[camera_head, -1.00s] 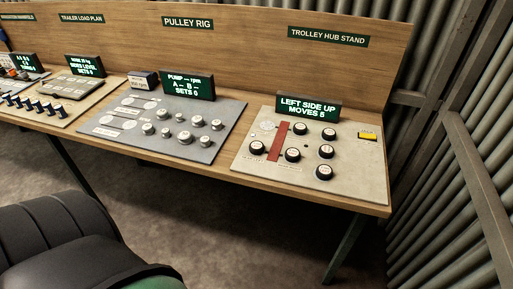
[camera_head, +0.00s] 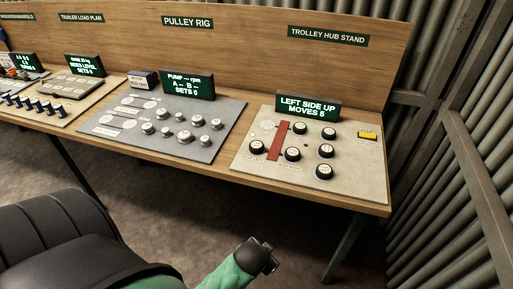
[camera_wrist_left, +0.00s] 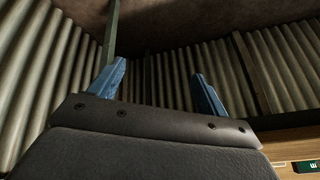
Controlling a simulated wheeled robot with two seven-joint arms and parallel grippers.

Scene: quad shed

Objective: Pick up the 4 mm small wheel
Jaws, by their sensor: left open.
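Several black round wheels with pale faces stand on the trolley hub stand's pale board (camera_head: 360,180), one of them a front wheel (camera_head: 323,172). Several silver round pieces (camera_head: 184,137) stand on the grey pulley rig board (camera_head: 225,120). The labels are too small to read, so I cannot tell which piece is the 4 mm small wheel.
A red bar (camera_head: 279,141) stands among the black wheels. A green display (camera_head: 308,106) stands behind them and a yellow block (camera_head: 367,136) lies at the right. Corrugated walls (camera_head: 440,150) close the right side.

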